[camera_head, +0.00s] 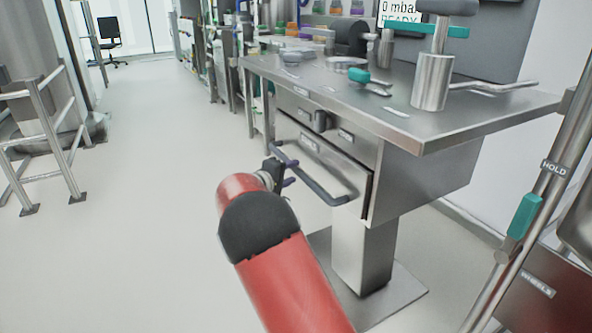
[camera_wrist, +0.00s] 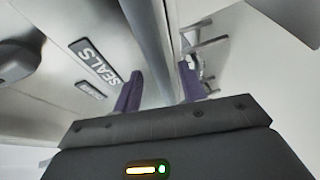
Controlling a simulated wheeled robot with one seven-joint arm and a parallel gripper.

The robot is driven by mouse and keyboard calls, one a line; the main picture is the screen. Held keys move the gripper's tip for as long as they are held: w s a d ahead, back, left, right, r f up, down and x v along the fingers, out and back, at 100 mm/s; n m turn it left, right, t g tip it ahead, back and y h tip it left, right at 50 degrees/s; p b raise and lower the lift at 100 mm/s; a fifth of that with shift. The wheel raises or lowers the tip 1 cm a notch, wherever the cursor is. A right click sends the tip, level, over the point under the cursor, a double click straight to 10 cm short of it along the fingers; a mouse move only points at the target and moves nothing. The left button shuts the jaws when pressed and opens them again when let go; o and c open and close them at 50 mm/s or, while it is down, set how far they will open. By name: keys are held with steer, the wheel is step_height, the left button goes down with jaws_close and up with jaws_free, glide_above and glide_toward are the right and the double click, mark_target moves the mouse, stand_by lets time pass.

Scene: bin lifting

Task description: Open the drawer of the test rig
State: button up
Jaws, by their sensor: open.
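The test rig is a steel bench (camera_head: 440,125) with drawers under its top. The lower drawer (camera_head: 335,165) has a long dark bar handle (camera_head: 325,188) across its front. My gripper (camera_head: 289,174) is at the left part of this handle, at the end of my red arm. In the wrist view, my gripper (camera_wrist: 160,88) is open, with its two purple fingers apart. The grey handle bar (camera_wrist: 150,45) runs between them; I cannot tell if either finger touches it. The drawer front with a "SEALS" label (camera_wrist: 95,62) lies to the left.
An upper drawer (camera_head: 295,110) with a dark knob (camera_head: 320,121) sits above. The benchtop holds a steel cylinder (camera_head: 431,82) and a green-handled tool (camera_head: 368,80). A steel pedestal (camera_head: 362,250) stands below. A railing (camera_head: 545,195) is at right.

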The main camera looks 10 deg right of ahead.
mark_target(294, 171)
steer(key=shift+x, duration=1.6)
steer(key=shift+c, duration=0.3)
jaws_close()
